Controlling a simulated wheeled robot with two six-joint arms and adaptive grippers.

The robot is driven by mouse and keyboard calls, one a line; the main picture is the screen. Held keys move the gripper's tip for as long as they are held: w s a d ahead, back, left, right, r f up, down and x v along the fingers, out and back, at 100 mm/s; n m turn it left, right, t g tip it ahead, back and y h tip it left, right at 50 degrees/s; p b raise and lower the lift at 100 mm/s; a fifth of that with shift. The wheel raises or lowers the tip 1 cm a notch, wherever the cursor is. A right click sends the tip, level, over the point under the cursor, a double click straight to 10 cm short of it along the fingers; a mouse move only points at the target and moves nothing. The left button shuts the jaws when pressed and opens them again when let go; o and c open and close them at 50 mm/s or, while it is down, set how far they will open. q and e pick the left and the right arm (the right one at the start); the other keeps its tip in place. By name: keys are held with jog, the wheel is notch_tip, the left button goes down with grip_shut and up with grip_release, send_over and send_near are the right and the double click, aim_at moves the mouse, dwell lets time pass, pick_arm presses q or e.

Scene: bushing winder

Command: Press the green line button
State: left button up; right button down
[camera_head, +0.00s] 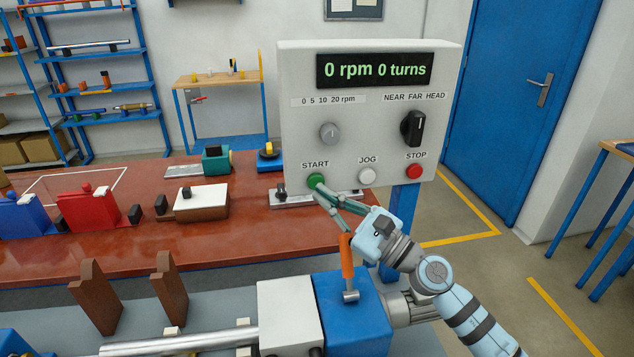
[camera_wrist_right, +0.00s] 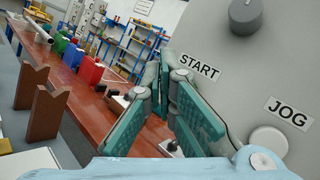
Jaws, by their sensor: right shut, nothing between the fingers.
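The green button (camera_head: 316,180) sits under the START label on the grey control panel (camera_head: 300,120). My right gripper (camera_head: 318,193) is shut and empty, with its fingertips at the lower edge of the green button in the head view. I cannot tell whether they touch it. In the right wrist view the gripper's green-padded fingers (camera_wrist_right: 168,85) reach toward the panel (camera_wrist_right: 215,35) beside the START label, and they hide the green button. The display on the panel reads 0 rpm 0 turns. My left gripper is not in view.
A white JOG button (camera_head: 367,175) and a red STOP button (camera_head: 414,171) are to the right of the green one. A grey knob (camera_head: 330,133) and a black selector (camera_head: 413,128) are above. An orange-handled lever (camera_head: 347,258) stands close below my right gripper.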

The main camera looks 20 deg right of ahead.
aim_at(316, 182)
jog(key=shift+w+d+f, duration=0.1)
jog(key=shift+w+d, duration=0.05)
jog(key=shift+w, duration=0.45)
jog(key=shift+w+d, duration=0.15)
jog(key=shift+w, duration=0.4)
dwell(0.5)
jog(key=shift+w+d+b, duration=0.1)
jog(key=shift+w+b, duration=0.2)
jog(key=shift+w, duration=0.1)
jog(key=shift+w+d, duration=0.1)
jog(key=shift+w, duration=0.3)
dwell(0.6)
jog(key=shift+s, duration=0.15)
jog(key=shift+s+a, duration=0.2)
jog(key=shift+s, duration=0.5)
